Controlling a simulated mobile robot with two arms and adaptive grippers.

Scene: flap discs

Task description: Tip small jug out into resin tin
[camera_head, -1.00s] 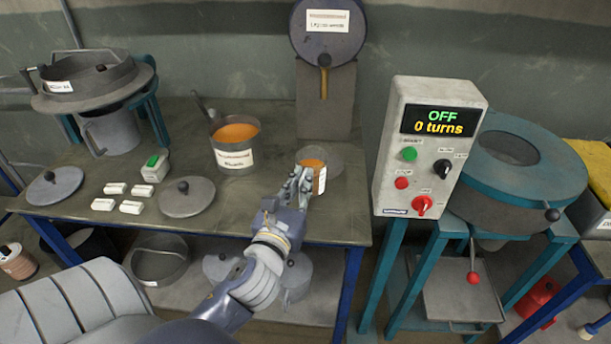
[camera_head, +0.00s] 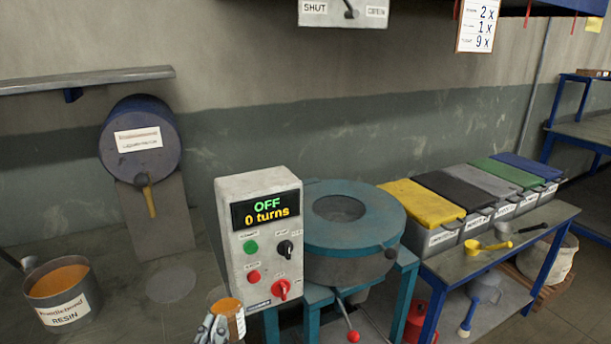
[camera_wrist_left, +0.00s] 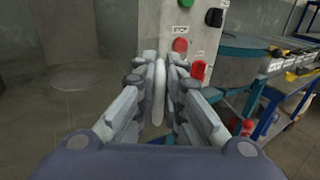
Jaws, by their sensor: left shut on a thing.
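The small jug (camera_head: 236,312), with orange contents and a white label, is at the lower edge of the head view, left of the control box's foot. My left gripper (camera_head: 212,330) is shut on it at its left side; the jug looks upright. In the left wrist view my fingers (camera_wrist_left: 160,95) close around a thin pale upright piece (camera_wrist_left: 160,78), seemingly the jug's handle; the rest is hidden. The resin tin (camera_head: 66,314), labelled RESIN and holding orange contents, stands on the bench well to the left of the jug. My right gripper is not in view.
The control box (camera_head: 232,225) reads OFF, 0 turns, beside a teal round machine (camera_head: 325,227). A handle leans out of the tin's left side. Lidded bins (camera_head: 425,205) stand at right. Bench between tin and jug is clear.

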